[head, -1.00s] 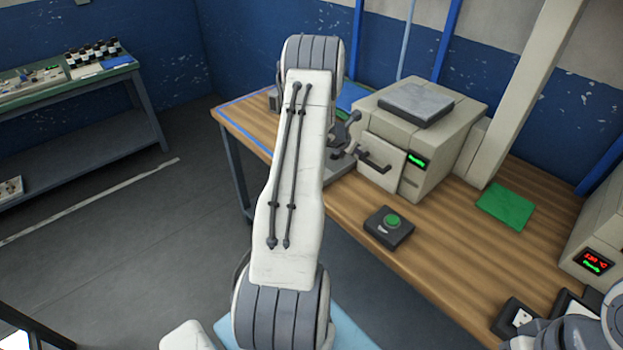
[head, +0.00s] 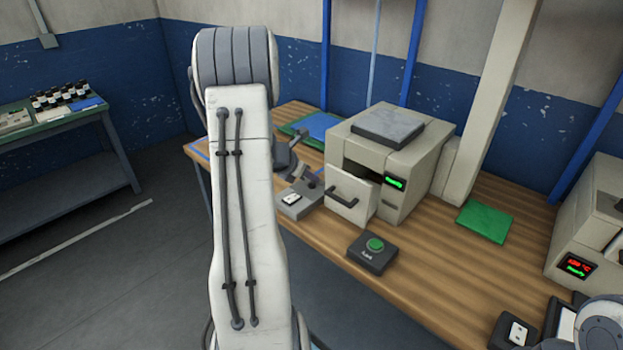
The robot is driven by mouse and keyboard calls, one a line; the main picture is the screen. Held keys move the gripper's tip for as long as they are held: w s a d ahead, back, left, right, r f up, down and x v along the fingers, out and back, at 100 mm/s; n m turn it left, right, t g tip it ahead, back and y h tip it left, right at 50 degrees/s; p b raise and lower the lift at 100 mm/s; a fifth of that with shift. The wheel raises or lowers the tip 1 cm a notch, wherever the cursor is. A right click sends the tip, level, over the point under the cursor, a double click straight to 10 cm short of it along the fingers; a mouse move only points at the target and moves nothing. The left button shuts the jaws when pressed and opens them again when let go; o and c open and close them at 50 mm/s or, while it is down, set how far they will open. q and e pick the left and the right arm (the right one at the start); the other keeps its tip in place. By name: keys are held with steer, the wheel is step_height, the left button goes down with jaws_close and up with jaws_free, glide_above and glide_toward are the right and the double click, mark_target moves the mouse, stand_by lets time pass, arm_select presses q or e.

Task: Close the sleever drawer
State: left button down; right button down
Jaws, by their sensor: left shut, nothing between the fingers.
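The sleever (head: 410,165) is a beige box machine with a grey top plate and a green display, standing on the wooden bench. Its drawer (head: 358,209) stands out from the front, with a dark gap above its face. A dark handle (head: 342,196) is on that face. My left gripper (head: 306,184) is small, dark and partly hidden behind my left arm. It looks shut and empty, left of the drawer and apart from the handle. My right gripper is out of the picture; only part of my right arm shows at the lower right corner.
A black box with a green button (head: 374,252) sits before the sleever. A grey switch box (head: 297,201) is left of the drawer. A green pad (head: 484,222) lies right of the sleever. Another machine (head: 590,235) with a red display stands at the right edge.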

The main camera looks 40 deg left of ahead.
arm_select(q)
steer(key=s+d+f+t+h+b, duration=0.1)
steer(key=f, duration=0.2)
steer(key=s+d+f+t+h+b, duration=0.1)
steer(key=s+d+f, duration=0.1)
steer(key=f, duration=0.1)
steer(key=s+d+f+m+t+h+b, duration=0.1)
steer(key=d+f, duration=0.1)
steer(key=shift+s+d+f+h, duration=0.2)
steer(key=shift+s+f+h, duration=0.1)
steer(key=shift+f+h, duration=0.1)
steer(key=s+a+n+t+y+b, duration=0.1)
steer(key=s+t+y+b, duration=0.1)
steer(key=s+t+y, duration=0.3)
steer(key=t+h+p, duration=0.1)
steer(key=p, duration=0.3)
glide_toward(338, 194)
steer(key=w, duration=0.5)
steer(key=shift+w, duration=0.9)
